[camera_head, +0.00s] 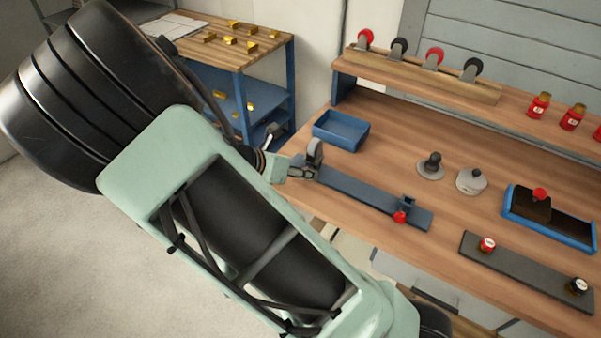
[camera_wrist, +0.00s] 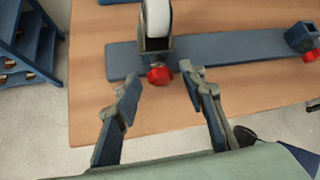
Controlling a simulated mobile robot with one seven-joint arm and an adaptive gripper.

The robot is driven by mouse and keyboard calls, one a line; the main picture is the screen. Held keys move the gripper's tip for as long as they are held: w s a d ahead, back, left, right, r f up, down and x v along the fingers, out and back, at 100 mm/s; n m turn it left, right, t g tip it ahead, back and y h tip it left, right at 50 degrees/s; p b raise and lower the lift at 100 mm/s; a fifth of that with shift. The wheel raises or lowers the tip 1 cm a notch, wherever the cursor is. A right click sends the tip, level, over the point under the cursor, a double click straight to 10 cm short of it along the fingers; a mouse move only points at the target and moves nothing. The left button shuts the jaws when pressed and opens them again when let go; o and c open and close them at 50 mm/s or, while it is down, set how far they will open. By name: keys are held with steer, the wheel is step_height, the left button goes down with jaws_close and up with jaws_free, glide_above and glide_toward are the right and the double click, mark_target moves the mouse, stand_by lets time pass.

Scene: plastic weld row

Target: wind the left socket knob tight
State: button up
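A blue-grey bar (camera_wrist: 235,47) lies on the wooden bench and also shows in the head view (camera_head: 362,194). Its left socket (camera_wrist: 154,58) has a red knob (camera_wrist: 160,76) on its near side and a pale wheel (camera_wrist: 158,17) standing in it. In the head view the wheel (camera_head: 315,152) shows, but the left knob is hidden behind my gripper. The right socket (camera_head: 407,203) has its own red knob (camera_head: 399,217) and looks empty. My gripper (camera_wrist: 160,73) is open, fingers to either side of the left knob. I cannot tell whether the fingertips reach it; gaps show on both sides.
A blue tray (camera_head: 341,130) stands behind the bar. A caster mount (camera_head: 432,166), a pale round part (camera_head: 471,181), a dark plate with knobs (camera_head: 520,270) and a blue-rimmed tray (camera_head: 510,213) lie to the right. A shelf with wheels (camera_head: 420,85) runs behind.

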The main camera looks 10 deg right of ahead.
steer(key=shift+w+d+f, duration=0.1)
steer(key=shift+d+f, duration=0.05)
steer(key=shift+d, duration=0.05)
jaws_close()
